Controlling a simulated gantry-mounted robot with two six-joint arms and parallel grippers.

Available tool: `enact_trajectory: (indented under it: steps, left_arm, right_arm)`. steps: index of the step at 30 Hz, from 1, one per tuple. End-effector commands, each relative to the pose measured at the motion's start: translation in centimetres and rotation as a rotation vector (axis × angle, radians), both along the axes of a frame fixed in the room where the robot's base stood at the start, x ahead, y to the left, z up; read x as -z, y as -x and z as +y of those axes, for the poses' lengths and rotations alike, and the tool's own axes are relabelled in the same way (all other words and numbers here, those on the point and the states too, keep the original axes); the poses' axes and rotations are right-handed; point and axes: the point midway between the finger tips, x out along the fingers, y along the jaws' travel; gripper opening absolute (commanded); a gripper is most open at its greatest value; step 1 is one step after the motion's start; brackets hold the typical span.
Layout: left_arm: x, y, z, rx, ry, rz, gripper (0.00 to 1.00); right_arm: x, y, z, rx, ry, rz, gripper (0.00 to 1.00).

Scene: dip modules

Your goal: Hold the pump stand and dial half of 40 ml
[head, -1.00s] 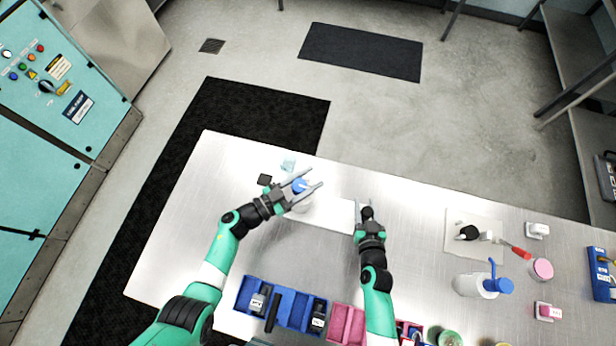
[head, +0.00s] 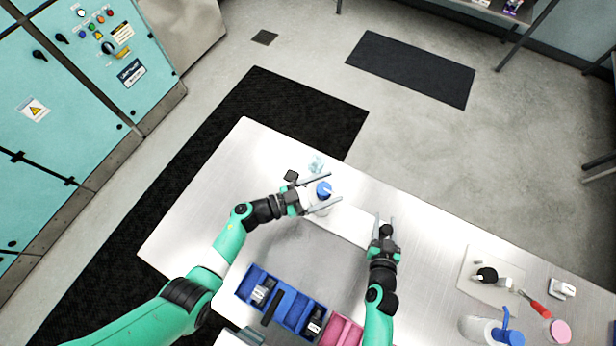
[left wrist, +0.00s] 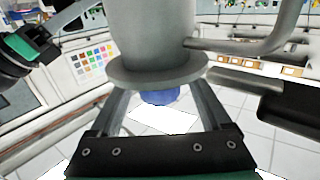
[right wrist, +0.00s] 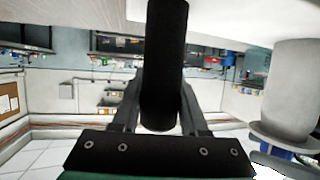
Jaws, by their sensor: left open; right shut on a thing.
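The pump stand has a pale grey body with a flange (left wrist: 155,72) and a blue knob (head: 324,188). The knob also shows beyond the flange in the left wrist view (left wrist: 160,97). My left gripper (head: 335,187) is open, with one finger on each side of the knob; contact is not clear. My right gripper (head: 385,219) is shut on an upright black post (right wrist: 163,60), to the right of the knob. A pale plate (head: 348,217) lies between the two grippers. The flanged body shows right of the post in the right wrist view (right wrist: 290,134). The dial's reading cannot be made out.
A blue bin (head: 282,303) and a pink bin (head: 340,333) stand at the near side. A blue-topped pump bottle (head: 485,330) and a red-handled tool (head: 535,305) are at the right. A small black square (head: 291,176) lies left of the knob.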

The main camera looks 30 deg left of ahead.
Motion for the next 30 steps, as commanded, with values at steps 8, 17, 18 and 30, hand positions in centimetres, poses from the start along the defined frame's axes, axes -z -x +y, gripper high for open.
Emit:
enact_trajectory:
  steps: [8, 17, 18, 30]
  left_arm:
    - [0.1, 5.1, 4.5, -0.006, -0.001, 0.002, 0.81]
    - [0.0, 7.5, 6.4, -0.001, 0.0, 0.001, 0.81]
    - [0.0, 7.5, 6.4, 0.0, 0.0, 0.001, 0.81]
    - [-1.0, 7.1, 4.8, -0.093, 0.01, -0.062, 0.81]
  right_arm:
    - [0.0, 0.0, 0.0, 0.0, -0.001, 0.0, 0.0]
    - [0.0, 0.0, 0.0, 0.0, 0.0, 0.001, 0.0]
    - [0.0, 0.0, 0.0, 0.0, 0.0, 0.001, 0.0]
    - [0.0, 0.0, 0.0, 0.0, 0.0, 0.0, 0.0]
